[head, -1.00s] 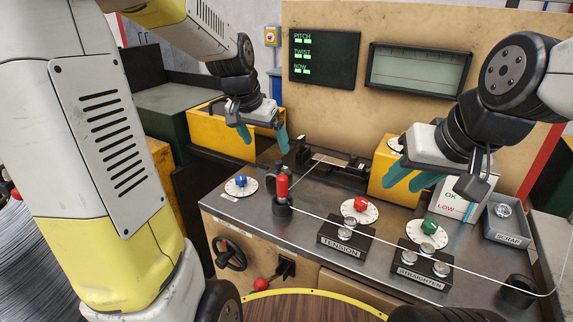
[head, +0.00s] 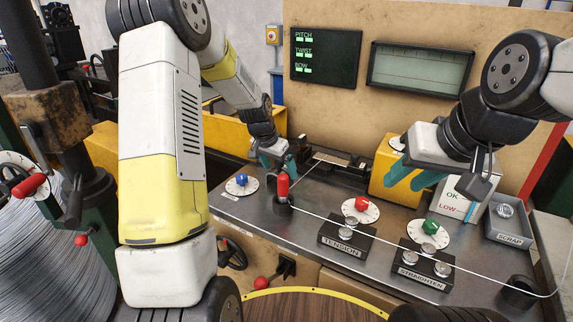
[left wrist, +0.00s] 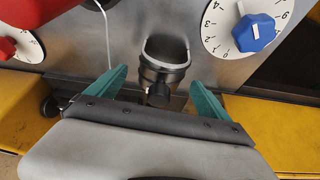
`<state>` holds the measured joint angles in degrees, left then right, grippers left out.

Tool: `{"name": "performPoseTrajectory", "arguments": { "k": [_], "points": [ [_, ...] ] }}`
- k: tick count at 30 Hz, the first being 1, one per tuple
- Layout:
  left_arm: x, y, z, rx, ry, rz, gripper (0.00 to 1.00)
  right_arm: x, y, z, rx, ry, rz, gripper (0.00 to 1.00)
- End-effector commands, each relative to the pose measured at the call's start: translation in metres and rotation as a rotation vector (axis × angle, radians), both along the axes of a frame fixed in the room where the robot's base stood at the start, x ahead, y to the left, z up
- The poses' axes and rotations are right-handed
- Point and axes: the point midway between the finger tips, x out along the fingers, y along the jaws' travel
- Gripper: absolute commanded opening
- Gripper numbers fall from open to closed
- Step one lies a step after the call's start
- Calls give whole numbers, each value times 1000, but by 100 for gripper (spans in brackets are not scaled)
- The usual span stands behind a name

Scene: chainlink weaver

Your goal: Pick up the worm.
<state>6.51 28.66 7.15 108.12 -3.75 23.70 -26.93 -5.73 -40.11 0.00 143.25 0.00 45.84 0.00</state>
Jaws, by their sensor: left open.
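I cannot make out a part that is clearly the worm. In the left wrist view a dark round piece with a small black knob (left wrist: 159,94) sits at a U-shaped metal cradle (left wrist: 165,52) at the bench edge; it may be the worm. My left gripper (left wrist: 157,92) is open, with one teal finger on each side of this piece and gaps between. In the head view my left gripper (head: 273,158) is at the back edge of the bench, just behind the red handle (head: 283,185). My right gripper (head: 412,176) hangs open and empty at the bench's right.
A blue-knob dial (head: 241,186) is left of the red handle. A wire runs right past the TENSION block (head: 345,240) and STRAIGHTEN block (head: 421,265). A SCRAP bin (head: 508,222) and yellow box (head: 392,168) stand right. A wire coil (head: 45,250) is at far left.

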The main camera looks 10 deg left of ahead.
Motion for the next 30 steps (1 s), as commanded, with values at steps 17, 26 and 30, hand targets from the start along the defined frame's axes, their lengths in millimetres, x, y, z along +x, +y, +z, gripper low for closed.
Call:
{"name": "performPoseTrajectory", "arguments": {
  "k": [17,26,30],
  "points": [
    [6,-2,-15,0,-1,1,56,0,0,0,0,0,0,36],
    [7,-2,-14,0,-3,2,3,0,0,0,0,0,0,36],
    [7,-2,-14,0,-3,2,3,0,0,0,0,0,0,36]
  ]
}}
